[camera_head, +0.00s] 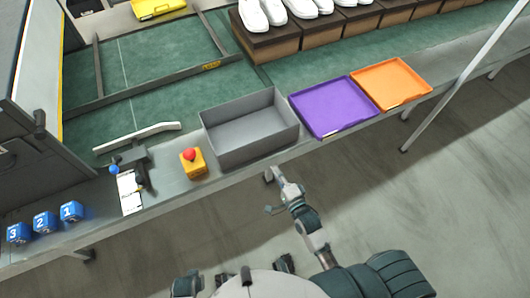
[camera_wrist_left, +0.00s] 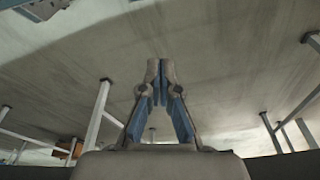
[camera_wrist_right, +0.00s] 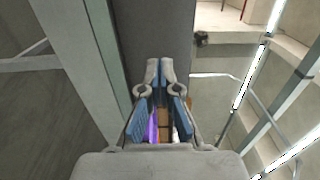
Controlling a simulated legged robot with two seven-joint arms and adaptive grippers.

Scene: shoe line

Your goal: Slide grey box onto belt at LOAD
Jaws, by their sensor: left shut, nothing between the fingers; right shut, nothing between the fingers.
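The grey box (camera_head: 262,148) is open-topped and looks empty. It stands at the bench's front, left of the purple tray, with its far side by the green belt (camera_head: 150,65). A small yellow label (camera_head: 211,65), too small to read surely, sits on a dark rail across the belt. My right gripper (camera_head: 269,174) is just off the bench's front edge, near the box and apart from it. It is shut and empty in the right wrist view (camera_wrist_right: 160,68), before a grey surface. My left gripper (camera_wrist_left: 160,68) is shut and empty, with floor beyond it.
A purple tray (camera_head: 333,108) and an orange tray (camera_head: 391,84) lie right of the box. A red-topped yellow button (camera_head: 192,162) stands to its left, with a white bar (camera_head: 137,137) farther left. Several blue numbered cubes (camera_head: 71,211) sit at far left. White shoes (camera_head: 273,12) stand on boxes behind.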

